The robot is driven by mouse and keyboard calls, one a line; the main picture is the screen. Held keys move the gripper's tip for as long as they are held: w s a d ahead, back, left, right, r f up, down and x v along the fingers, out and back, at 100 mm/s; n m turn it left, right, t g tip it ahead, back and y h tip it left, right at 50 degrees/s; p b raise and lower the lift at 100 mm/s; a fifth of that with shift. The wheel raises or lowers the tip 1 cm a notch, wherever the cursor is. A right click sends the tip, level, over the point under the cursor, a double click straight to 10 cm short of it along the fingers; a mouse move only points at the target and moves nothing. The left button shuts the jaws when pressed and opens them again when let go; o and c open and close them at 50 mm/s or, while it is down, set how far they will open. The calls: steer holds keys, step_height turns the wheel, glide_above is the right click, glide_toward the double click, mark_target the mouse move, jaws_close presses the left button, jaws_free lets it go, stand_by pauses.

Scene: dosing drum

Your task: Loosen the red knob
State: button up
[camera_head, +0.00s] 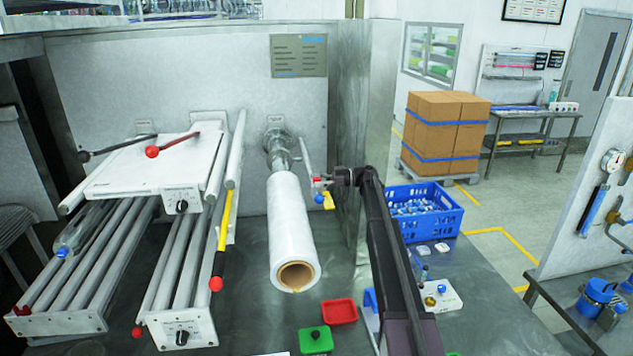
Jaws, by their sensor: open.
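Several red knobs show, and I cannot tell which one the task means. One (152,152) is on a lever over the white plate at left. One (215,284) ends a yellow and black rod. One (137,333) sits low by the front roller block. A small red part (317,181) is beside the film roll, close to the end of my arm. My gripper (328,182) is at the far end of my dark arm, right of the roll. It is open, small and partly hidden; I cannot tell whether it touches the red part.
A film roll (289,228) points towards me over the steel table. Red (339,312) and green (316,340) trays lie in front. A blue crate (425,211) and a small white box (438,295) are right of my arm. A metal panel stands behind.

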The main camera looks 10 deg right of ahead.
steer(key=d, duration=1.2)
stand_by(0.4)
